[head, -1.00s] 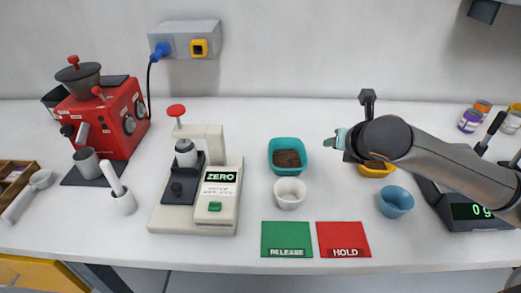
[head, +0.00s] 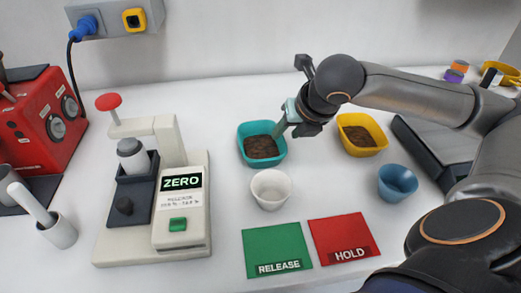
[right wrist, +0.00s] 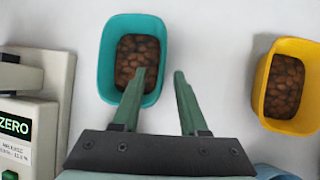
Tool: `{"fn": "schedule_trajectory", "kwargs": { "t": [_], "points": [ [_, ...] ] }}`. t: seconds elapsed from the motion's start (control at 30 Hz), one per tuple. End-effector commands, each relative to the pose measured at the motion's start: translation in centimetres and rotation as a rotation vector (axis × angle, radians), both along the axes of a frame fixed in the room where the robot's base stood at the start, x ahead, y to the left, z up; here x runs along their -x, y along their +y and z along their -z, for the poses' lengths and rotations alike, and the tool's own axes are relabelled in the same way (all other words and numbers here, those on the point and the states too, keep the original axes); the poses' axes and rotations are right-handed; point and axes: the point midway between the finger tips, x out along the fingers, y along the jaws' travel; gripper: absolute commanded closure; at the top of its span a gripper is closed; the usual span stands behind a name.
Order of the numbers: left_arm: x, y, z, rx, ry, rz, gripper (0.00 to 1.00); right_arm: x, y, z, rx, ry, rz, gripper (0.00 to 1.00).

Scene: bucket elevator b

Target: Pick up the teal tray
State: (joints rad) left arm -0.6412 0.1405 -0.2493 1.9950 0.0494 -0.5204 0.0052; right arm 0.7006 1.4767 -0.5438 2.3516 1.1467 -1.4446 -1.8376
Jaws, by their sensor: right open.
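The teal tray (head: 247,132) stands on the white counter with brown contents in it. It also shows in the right wrist view (right wrist: 107,62), where the contents look like beans. My right gripper (head: 281,128) is at the tray's right side in the head view. In the right wrist view my right gripper (right wrist: 160,73) is open; the left finger overlaps the tray and the right finger is outside its right wall. Nothing is between the fingers except possibly the tray's right wall; I cannot tell the height. My left gripper is not in view.
A yellow tray (head: 371,124) with brown contents is right of the teal one. A white cup (head: 271,190), a blue cup (head: 397,181), a green RELEASE mat (head: 276,250) and a red HOLD mat (head: 343,238) lie in front. A ZERO device (head: 180,215) stands left.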

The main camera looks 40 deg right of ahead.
Motion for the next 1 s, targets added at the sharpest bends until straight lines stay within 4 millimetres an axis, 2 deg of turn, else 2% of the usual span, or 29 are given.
{"fn": "schedule_trajectory", "kwargs": {
  "t": [0.13,0.43,0.73,0.77,1.0],
  "points": [
    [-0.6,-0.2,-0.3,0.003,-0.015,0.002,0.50,-0.6,-0.1,0.9,-0.002,0.000,0.000,0.57],
    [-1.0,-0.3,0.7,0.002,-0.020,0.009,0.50,-2.9,-0.8,4.3,-0.002,0.001,-0.001,0.57],
    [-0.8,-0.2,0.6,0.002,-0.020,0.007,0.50,-3.3,-1.0,4.7,0.001,0.000,-0.002,0.57],
    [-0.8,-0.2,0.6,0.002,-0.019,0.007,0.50,-3.3,-1.0,4.7,0.001,0.000,-0.002,0.58],
    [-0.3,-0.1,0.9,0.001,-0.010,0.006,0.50,-3.3,-1.0,4.7,0.001,0.000,-0.001,0.85]
  ]
}}
